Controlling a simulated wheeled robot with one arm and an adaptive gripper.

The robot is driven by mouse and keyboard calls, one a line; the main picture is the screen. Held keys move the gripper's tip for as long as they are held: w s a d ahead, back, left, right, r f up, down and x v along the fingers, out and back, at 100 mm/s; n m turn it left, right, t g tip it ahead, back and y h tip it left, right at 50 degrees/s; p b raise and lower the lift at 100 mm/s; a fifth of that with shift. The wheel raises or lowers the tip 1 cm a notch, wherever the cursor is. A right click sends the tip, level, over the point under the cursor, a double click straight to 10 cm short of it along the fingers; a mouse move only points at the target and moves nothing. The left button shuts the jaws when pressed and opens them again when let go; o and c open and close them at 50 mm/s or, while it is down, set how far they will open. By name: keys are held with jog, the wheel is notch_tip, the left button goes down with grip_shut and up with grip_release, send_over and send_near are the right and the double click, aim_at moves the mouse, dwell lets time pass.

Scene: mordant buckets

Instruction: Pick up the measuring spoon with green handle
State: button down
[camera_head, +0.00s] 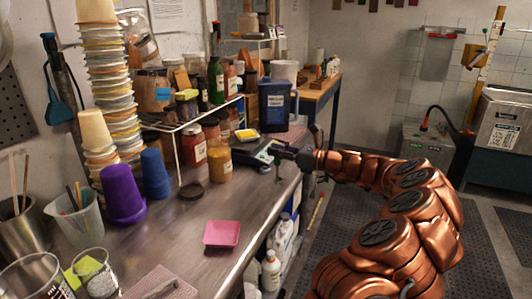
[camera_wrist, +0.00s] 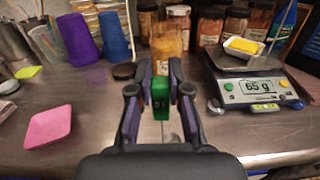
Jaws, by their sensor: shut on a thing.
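The measuring spoon with the green handle (camera_wrist: 160,97) is between my gripper's fingers (camera_wrist: 160,88) in the wrist view. The dark fingers close on the sides of the green handle, and a dark label mark shows on it. The spoon's bowl cannot be made out clearly. In the head view my gripper (camera_head: 280,153) is over the right edge of the steel bench (camera_head: 190,232), beside the scale. The spoon is small and hard to make out there.
A digital scale (camera_wrist: 258,88) reading 65 g stands right of my gripper, with a yellow block in a white dish (camera_wrist: 243,46) on it. Jars, a blue jug (camera_head: 277,105) and purple and blue cups stand behind and left. A pink dish (camera_head: 222,234) lies on clear bench.

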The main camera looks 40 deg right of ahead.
jog(key=s+a+r+v, duration=0.1)
jog(key=a+v, duration=0.1)
jog(key=v, duration=0.8)
jog(key=shift+b, duration=0.45)
jog(key=shift+s+f, duration=0.1)
